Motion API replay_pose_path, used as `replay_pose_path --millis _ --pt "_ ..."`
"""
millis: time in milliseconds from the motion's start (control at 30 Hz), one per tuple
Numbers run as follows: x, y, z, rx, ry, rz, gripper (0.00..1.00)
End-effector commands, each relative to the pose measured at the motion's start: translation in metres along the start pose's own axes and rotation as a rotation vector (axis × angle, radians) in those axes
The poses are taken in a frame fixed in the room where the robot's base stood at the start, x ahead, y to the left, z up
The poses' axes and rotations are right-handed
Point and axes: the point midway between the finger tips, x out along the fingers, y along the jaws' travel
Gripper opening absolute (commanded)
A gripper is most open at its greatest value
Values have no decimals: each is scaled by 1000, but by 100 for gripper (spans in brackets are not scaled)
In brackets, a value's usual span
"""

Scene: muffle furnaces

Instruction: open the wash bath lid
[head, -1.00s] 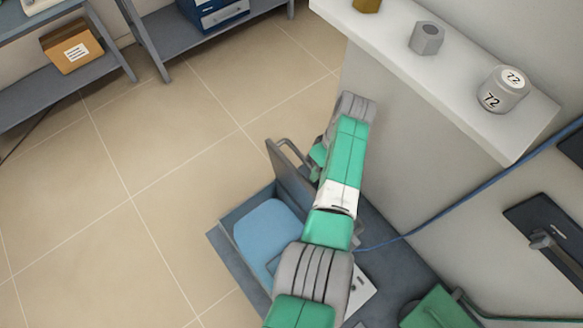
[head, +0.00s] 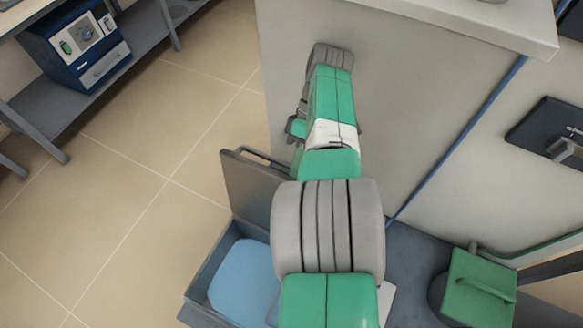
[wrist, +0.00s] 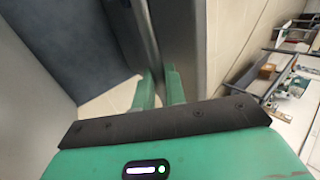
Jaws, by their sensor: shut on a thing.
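The wash bath (head: 203,287) is a grey-blue basin with light blue water (head: 243,280), at the lower middle of the head view, partly behind my arm. My gripper's green fingers (wrist: 160,85) show in the wrist view, shut on a grey bar or edge that looks like part of the lid. In the head view my arm hides most of the grip.
A pale wall block (head: 400,100) stands close behind and right of my arm. A blue cable (head: 455,140) runs down it. A green-topped item (head: 478,285) stands at lower right. A shelf with a blue device (head: 80,45) is at far left. The tiled floor (head: 150,150) on the left is clear.

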Motion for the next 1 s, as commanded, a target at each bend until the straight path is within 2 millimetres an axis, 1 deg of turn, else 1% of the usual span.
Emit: replay_pose_path --millis 33,400,433,500,533,800,867,1000 --pt "7 6 2 6 2 7 0" --pt "7 6 4 7 1 5 0" --pt "7 6 4 7 1 5 18" --pt "6 6 3 7 1 6 32" --pt "6 6 3 6 1 6 34" --pt "1 2 2 3 3 6 34" --pt "-5 -2 2 3 3 6 34" --pt "-30 -21 3 5 3 6 34"
